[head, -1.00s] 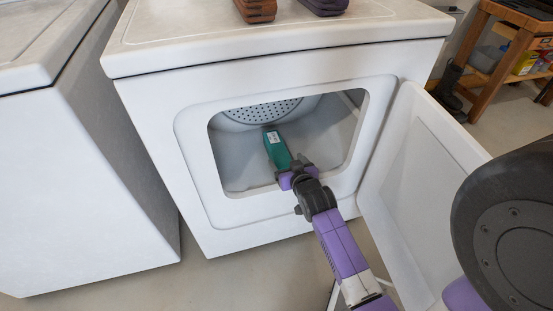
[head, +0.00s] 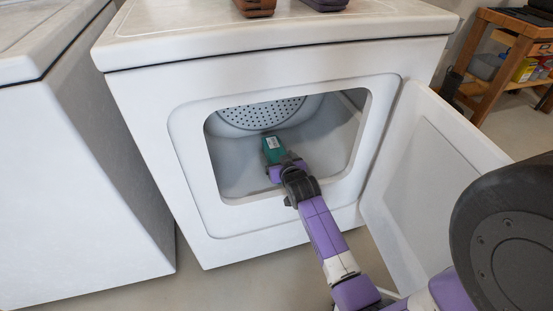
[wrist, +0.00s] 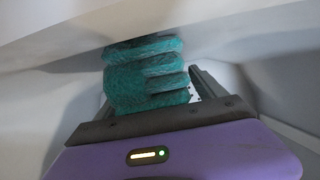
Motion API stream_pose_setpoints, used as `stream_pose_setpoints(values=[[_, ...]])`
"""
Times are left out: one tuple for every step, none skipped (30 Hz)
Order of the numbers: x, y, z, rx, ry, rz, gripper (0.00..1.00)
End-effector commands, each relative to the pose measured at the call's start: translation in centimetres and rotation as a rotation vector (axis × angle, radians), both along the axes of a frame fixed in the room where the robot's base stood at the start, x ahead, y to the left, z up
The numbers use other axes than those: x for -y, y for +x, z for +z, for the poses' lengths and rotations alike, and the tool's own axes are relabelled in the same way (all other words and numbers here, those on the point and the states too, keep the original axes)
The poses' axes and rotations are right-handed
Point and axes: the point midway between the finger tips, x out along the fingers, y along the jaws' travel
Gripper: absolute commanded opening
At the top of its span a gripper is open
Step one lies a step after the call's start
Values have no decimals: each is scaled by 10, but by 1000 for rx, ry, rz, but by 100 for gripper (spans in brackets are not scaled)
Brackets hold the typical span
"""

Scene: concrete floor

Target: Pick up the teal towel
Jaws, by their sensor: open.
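The teal towel (head: 272,150) lies folded inside the dryer drum, with a small white label on its top. In the wrist view the towel (wrist: 145,75) looks fuzzy and layered, directly in front of the palm. My gripper (head: 284,166) reaches through the dryer's door opening and is at the near end of the towel, covering that end in the head view. The gripper (wrist: 155,108) is open; one dark finger shows to the right of the towel. The other finger is not clear, and I cannot tell if either touches the towel.
The white dryer (head: 235,225) has its door (head: 425,165) swung open to the right, close beside my arm. Another white machine (head: 80,190) stands at left. Brown and purple items (head: 255,8) sit on top. A wooden shelf (head: 490,60) stands back right.

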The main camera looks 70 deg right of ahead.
Motion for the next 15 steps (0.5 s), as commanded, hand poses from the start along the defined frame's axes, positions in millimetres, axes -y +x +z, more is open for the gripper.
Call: stream_pose_setpoints(values=[[0,0,0,0,0,0,78],[0,0,0,0,0,0,72],[0,0,0,0,0,0,64],[0,0,0,0,0,0,58],[0,0,0,0,0,0,52],[0,0,0,0,0,0,45],[0,0,0,0,0,0,39],[0,0,0,0,0,0,33],[0,0,0,0,0,0,25],[0,0,0,0,0,0,19],[0,0,0,0,0,0,13],[0,0,1,1,-2,0,5],[0,0,1,1,-2,0,0],[0,0,1,1,-2,0,0],[0,0,1,1,-2,0,0]])
